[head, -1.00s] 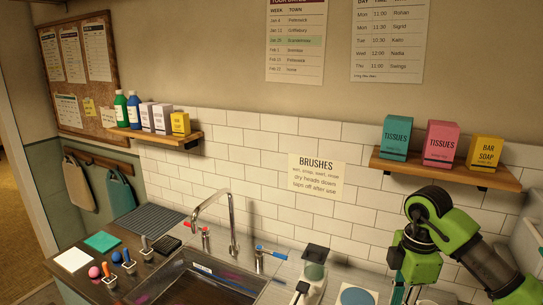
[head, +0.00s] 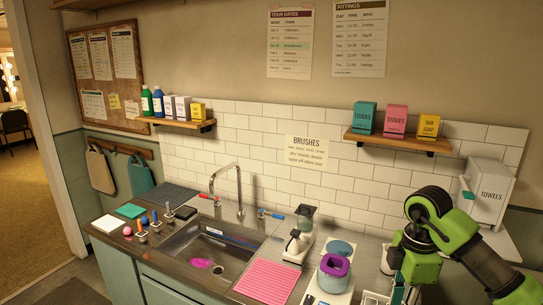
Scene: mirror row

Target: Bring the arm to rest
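My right arm (head: 440,235), green with dark grey joints, comes in from the lower right. It is bent at a dark joint, and a green link points down over the right end of the counter (head: 376,294). Its gripper is not visible; the bottom edge cuts off the view below that link. I cannot tell whether it holds anything. My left arm and gripper are not in view.
A towel dispenser (head: 490,190) stands behind the arm. Left of the arm are a device with a purple ring (head: 335,265), a pink ribbed mat (head: 268,281) and a sink (head: 208,252) with a tap. A shelf (head: 400,143) with boxes hangs above.

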